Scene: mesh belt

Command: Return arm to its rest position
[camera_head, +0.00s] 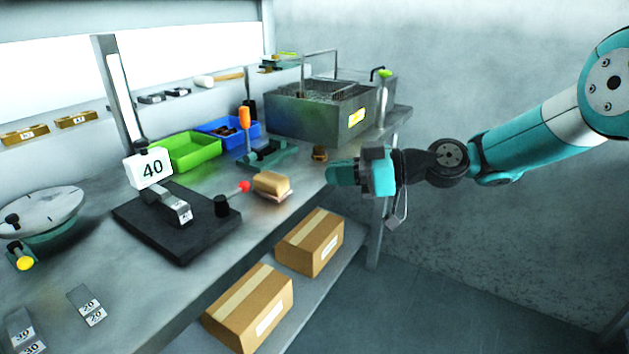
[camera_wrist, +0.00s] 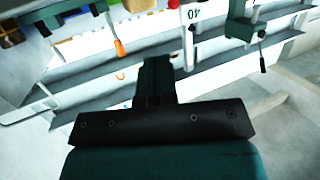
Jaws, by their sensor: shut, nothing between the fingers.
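My arm (camera_head: 540,140) is teal and white and reaches in from the right in the head view. My gripper (camera_head: 340,174) is at its left end, in front of the bench's right part and pointing left. The gripper is shut with nothing in it. In the wrist view its shut fingers (camera_wrist: 156,80) show dark teal in the middle, with the bench behind them. The gripper looks apart from the bench and its objects, though its exact height above the edge is hard to tell.
The metal bench (camera_head: 130,300) holds a height gauge (camera_head: 150,168), a tan block (camera_head: 271,183), a green bin (camera_head: 193,152), a blue bin (camera_head: 228,130) and a wire-mesh tank (camera_head: 325,110). Two cardboard boxes (camera_head: 250,308) stand on the lower shelf. Free floor (camera_head: 480,300) lies at the right.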

